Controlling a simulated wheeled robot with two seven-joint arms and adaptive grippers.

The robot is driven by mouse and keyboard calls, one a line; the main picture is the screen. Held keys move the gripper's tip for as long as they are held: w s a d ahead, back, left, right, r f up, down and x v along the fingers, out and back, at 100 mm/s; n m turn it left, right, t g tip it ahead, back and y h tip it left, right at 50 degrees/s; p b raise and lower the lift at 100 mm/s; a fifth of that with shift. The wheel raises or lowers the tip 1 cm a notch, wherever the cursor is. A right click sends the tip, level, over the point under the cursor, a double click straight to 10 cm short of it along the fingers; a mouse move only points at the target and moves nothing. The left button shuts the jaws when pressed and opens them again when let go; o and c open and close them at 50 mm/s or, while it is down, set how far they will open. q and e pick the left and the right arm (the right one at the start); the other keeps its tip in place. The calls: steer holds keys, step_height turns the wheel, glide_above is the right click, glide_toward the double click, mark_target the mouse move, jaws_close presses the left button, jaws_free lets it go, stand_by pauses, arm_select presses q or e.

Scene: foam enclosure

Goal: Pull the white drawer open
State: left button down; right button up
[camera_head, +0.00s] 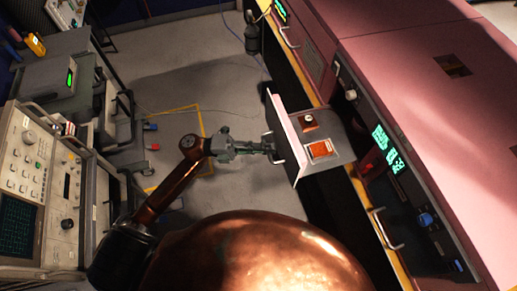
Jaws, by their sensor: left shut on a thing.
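The white drawer (286,140) stands partly out of the pink console on the right, its pale front panel facing left. Its bar handle (277,161) is on the front panel. My left gripper (268,149) reaches in from the left and is shut on the handle; the fingertips partly hide the grip. Inside the drawer lie a small brown-red item with a round pale top (308,120) and a flat orange-red item (321,149). My right gripper is not in view.
The pink console (420,70) fills the right side, with another handle (386,229) below the drawer. Instrument panels (35,175) and a cart (75,75) stand on the left. Grey floor with yellow tape (180,109) lies open left of the drawer.

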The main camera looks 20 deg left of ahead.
arm_select(q)
steer(key=shift+w+d, duration=0.8)
steer(key=shift+d, duration=0.35)
steer(key=c, duration=2)
jaws_free()
steer(key=shift+c, duration=0.2)
steer(key=v, duration=1.2)
